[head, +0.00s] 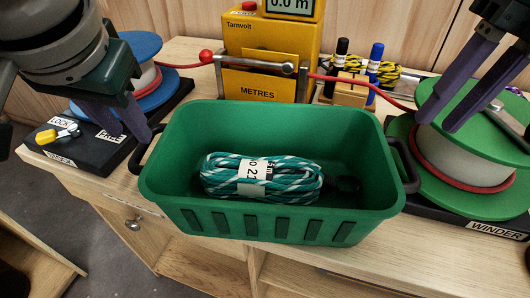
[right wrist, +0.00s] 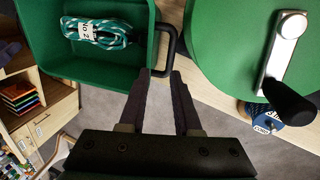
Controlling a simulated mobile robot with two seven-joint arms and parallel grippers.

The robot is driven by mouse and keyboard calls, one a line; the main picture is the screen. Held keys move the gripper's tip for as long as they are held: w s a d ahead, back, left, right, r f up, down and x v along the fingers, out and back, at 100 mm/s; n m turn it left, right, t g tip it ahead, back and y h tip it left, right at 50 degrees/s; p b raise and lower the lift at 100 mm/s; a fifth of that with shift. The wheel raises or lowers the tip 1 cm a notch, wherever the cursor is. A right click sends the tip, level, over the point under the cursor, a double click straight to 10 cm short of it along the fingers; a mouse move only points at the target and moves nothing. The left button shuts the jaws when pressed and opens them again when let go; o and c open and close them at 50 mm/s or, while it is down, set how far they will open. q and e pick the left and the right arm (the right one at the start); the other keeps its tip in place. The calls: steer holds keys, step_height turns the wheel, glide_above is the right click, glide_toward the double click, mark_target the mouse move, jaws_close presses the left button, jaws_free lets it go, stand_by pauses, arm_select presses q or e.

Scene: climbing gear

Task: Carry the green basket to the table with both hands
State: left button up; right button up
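The green basket (head: 270,215) stands on a wooden counter, with a coiled teal and white rope (head: 262,178) inside. It has a black handle at each end, the left one (head: 139,158) and the right one (head: 404,165). My left gripper (head: 130,132) is open, its fingertips close to the left handle; contact is unclear. My right gripper (head: 440,122) is open and appears above the green reel in the head view. In the right wrist view, its fingertips (right wrist: 159,73) are apart near the right handle (right wrist: 168,42), with nothing gripped.
A yellow measuring device (head: 270,50) stands behind the basket, with a red rope running through it. A blue reel (head: 140,90) is at left and a green reel (head: 470,150) at right, close to the basket. Markers (head: 375,60) stand in a wooden block behind.

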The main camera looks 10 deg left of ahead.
mark_target(145, 150)
arm_select(q)
steer(key=shift+w+f, duration=0.1)
arm_select(e)
steer(key=shift+d+f+h, duration=0.1)
steer(key=shift+d+h, duration=0.2)
steer(key=shift+d, duration=0.5)
arm_select(q)
steer(key=shift+f, duration=0.1)
arm_select(e)
steer(key=shift+f, duration=0.1)
